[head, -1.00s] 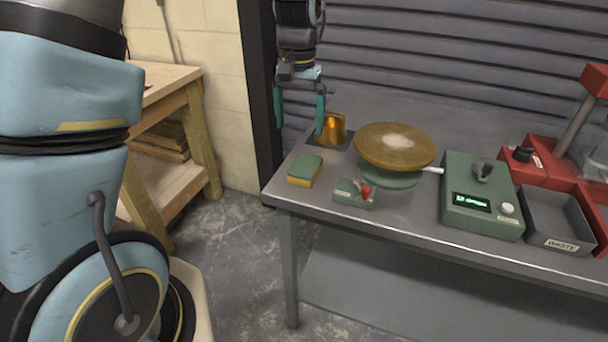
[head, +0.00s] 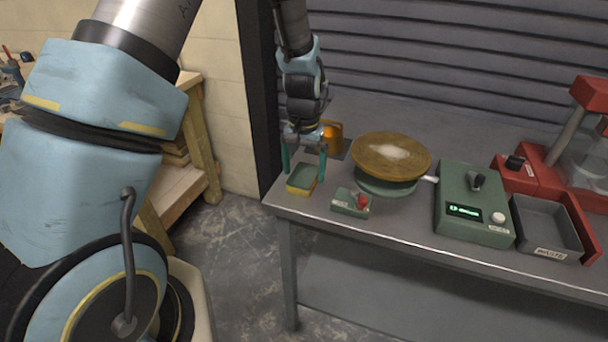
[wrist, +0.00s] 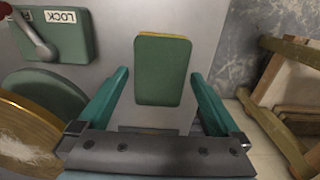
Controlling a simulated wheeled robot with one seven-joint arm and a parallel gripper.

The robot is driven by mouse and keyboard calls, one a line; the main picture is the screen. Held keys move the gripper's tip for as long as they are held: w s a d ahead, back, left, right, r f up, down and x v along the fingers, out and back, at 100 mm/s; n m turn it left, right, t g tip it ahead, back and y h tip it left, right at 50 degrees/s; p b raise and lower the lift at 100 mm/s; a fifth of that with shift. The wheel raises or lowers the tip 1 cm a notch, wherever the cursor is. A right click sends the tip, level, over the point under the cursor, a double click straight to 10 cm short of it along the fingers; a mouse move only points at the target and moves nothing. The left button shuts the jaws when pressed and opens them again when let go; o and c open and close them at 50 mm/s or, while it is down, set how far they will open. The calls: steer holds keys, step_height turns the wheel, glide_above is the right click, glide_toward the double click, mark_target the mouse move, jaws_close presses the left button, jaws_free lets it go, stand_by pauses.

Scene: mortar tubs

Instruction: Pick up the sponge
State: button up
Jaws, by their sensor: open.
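The sponge (head: 301,180) has a green top and a yellow lower layer. It lies flat on the grey metal table near its left front corner. My gripper (head: 305,176) is open above the sponge, with its teal fingers to either side of it in the head view. In the wrist view the sponge (wrist: 162,71) shows its green face ahead of and between the open fingers (wrist: 157,98), with no contact that I can see. How high the fingertips are above the table is hard to tell.
A small green box with a red knob (head: 351,201) stands just right of the sponge. A round brown disc (head: 391,155) on a green base, a copper-coloured container (head: 331,138), a green control box (head: 473,205) and a grey waste tray (head: 546,226) share the table (head: 400,236).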

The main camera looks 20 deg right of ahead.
steer(key=shift+f, duration=0.2)
steer(key=shift+c, duration=0.4)
steer(key=c, duration=1.1)
